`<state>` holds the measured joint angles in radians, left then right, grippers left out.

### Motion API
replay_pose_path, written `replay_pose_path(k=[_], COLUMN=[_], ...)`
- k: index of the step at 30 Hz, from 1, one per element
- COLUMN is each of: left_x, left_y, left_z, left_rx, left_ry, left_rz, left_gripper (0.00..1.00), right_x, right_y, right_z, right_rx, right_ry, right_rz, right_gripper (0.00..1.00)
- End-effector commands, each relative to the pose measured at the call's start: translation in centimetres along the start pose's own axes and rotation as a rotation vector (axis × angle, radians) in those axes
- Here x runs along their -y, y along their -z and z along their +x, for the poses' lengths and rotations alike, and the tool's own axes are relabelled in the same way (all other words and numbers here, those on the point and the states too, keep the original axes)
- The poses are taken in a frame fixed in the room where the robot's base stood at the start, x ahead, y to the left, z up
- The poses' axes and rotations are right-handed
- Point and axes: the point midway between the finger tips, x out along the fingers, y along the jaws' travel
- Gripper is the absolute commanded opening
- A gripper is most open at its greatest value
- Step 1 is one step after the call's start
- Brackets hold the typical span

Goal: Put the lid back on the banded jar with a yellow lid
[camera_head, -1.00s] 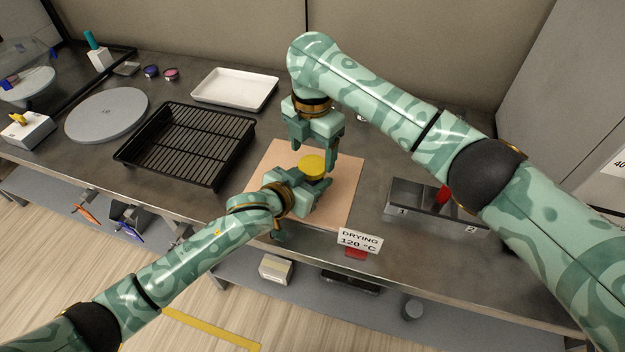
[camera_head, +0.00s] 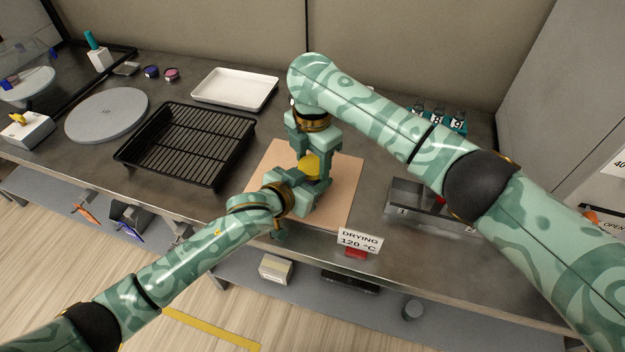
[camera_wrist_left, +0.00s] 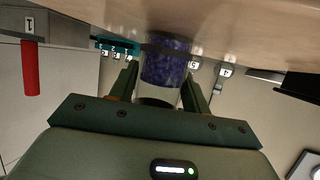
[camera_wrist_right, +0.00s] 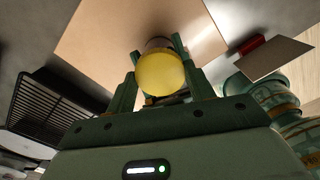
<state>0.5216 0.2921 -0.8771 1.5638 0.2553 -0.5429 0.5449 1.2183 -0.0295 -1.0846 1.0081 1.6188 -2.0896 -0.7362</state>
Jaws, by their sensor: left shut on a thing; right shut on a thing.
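The yellow lid (camera_head: 309,166) sits at the top of the jar, between the fingers of my right gripper (camera_head: 318,160), which comes down from above and is shut on it. The right wrist view shows the round lid (camera_wrist_right: 160,74) between both fingers, with a little of the jar (camera_wrist_right: 158,43) beyond it. My left gripper (camera_head: 303,186) is shut around the jar's side. In the left wrist view the jar (camera_wrist_left: 164,65) has purple contents and a dark band, and stands against the tan board. Whether the lid is fully seated cannot be told.
The tan board (camera_head: 345,195) lies under the jar. A black rack tray (camera_head: 185,145), a white tray (camera_head: 235,89) and a grey disc (camera_head: 106,114) are to the left. A numbered grey bin (camera_head: 405,200) and a drying sign (camera_head: 359,240) are to the right and front.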

Motion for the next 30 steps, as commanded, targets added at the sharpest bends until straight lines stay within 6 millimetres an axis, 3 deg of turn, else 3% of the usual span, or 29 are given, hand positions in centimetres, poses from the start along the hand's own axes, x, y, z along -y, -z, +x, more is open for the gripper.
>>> replay_pose_path(k=[5, 6, 7, 8, 17, 24, 30], left_x=[0.0, 0.0, 0.0, 0.0, 0.0, 0.0, 0.0], left_y=[0.0, 0.0, 0.0, 0.0, 0.0, 0.0, 0.0], left_z=[0.0, 0.0, 0.0, 0.0, 0.0, 0.0, 0.0], left_rx=[0.000, 0.000, 0.000, 0.000, 0.000, 0.000, 0.000], left_ry=[0.000, 0.000, 0.000, 0.000, 0.000, 0.000, 0.000], left_rz=[0.000, 0.000, 0.000, 0.000, 0.000, 0.000, 0.000], left_gripper=[0.00, 0.00, 0.00, 0.00, 0.00, 0.00, 0.00], right_x=[0.0, 0.0, 0.0, 0.0, 0.0, -0.1, 0.0], right_y=[0.0, 0.0, 0.0, 0.0, 0.0, 0.0, 0.0], right_z=[0.0, 0.0, 0.0, 0.0, -0.3, -3.5, -4.6], right_rx=[0.000, 0.000, 0.000, 0.000, 0.001, 0.001, 0.001], right_ry=[-0.001, -0.001, -0.001, -0.001, -0.001, -0.003, -0.001], right_rz=[0.027, 0.027, 0.026, 0.026, 0.025, 0.024, 0.026], right_gripper=[0.26, 0.64, 0.72, 0.75, 0.75, 0.75, 0.75])
